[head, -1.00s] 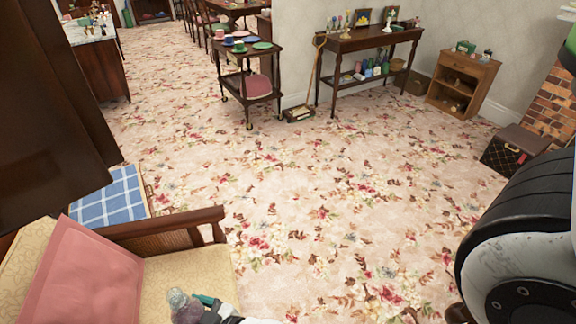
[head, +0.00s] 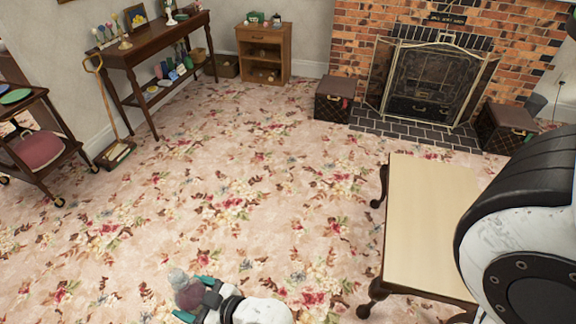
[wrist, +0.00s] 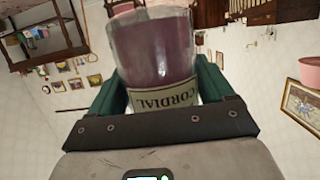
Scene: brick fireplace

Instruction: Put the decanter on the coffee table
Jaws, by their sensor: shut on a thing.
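The decanter (head: 188,292) is a clear rounded bottle with purple-red contents. In the wrist view the decanter (wrist: 155,55) fills the top middle, with a cream label reading "CORDIAL". My gripper (head: 197,296) is shut on it, with green fingers on both sides of the glass. My gripper (wrist: 160,92) hides part of the decanter's sides. I hold it above the carpet at the bottom of the head view. The coffee table (head: 430,225), with a pale cream top and dark curved legs, stands to the right of my gripper. Its top looks bare. My arm hides its right side.
A brick fireplace (head: 425,85) with a screen is at the back right, with dark boxes (head: 335,100) on either side. A console table (head: 150,52) and a small cabinet (head: 263,52) line the wall. A trolley (head: 45,165) is at left. The carpet between is clear.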

